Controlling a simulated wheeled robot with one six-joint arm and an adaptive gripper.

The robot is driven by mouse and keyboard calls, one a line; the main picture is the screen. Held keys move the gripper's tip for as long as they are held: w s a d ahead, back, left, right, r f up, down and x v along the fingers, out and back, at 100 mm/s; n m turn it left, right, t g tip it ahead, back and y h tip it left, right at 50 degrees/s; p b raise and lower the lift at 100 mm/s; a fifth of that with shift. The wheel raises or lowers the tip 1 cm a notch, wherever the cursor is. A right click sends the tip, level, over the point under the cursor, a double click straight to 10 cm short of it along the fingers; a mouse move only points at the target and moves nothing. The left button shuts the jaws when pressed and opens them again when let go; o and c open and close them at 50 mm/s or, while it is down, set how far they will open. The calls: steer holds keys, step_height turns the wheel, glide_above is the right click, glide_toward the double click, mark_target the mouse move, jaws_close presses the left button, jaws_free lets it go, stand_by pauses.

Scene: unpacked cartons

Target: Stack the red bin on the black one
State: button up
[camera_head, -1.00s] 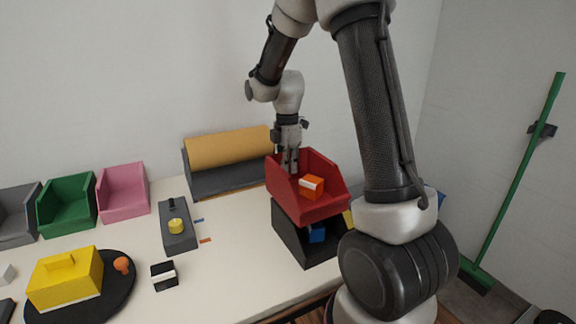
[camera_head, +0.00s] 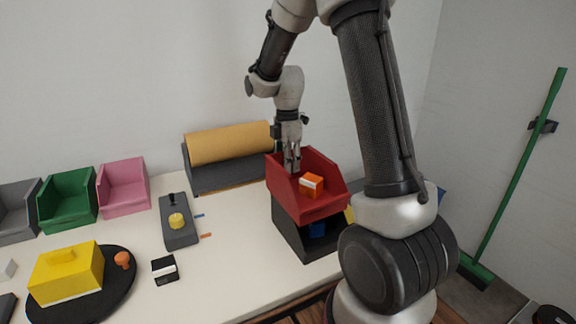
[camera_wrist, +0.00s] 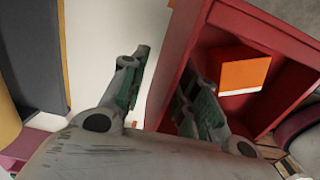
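The red bin (camera_head: 309,206) sits on top of the black bin (camera_head: 292,236), roughly lined up with it. An orange box with a white band (camera_head: 312,186) lies inside the red bin. A blue item (camera_head: 317,229) shows in the black bin's front opening. My gripper (camera_head: 291,165) is at the red bin's back left wall. In the wrist view, my gripper's fingers (camera_wrist: 162,75) straddle the red bin's wall (camera_wrist: 180,50), one outside and one inside. They stand apart, with table visible between the outer finger and the wall. The inner fingertip's contact is unclear.
A tan roll on a grey holder (camera_head: 228,143) stands left of the bins. Pink (camera_head: 124,188), green (camera_head: 67,204) and grey bins line the back left. A grey device with a yellow button (camera_head: 178,225) and a yellow box (camera_head: 66,275) are on the table.

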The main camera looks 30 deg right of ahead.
step_height(320, 180, up, 11)
stand_by(0.3)
steer(key=shift+w, duration=0.1)
steer(key=s+r+m+t, duration=0.2)
steer(key=s+m, duration=0.7)
steer(key=s, duration=0.4)
steer(key=s+r+m+t, duration=0.2)
steer(key=s+r+m, duration=0.1)
steer(key=s+m, duration=0.6)
steer(key=s, duration=0.4)
steer(key=shift+s+t, duration=0.3)
steer(key=shift+s, duration=0.1)
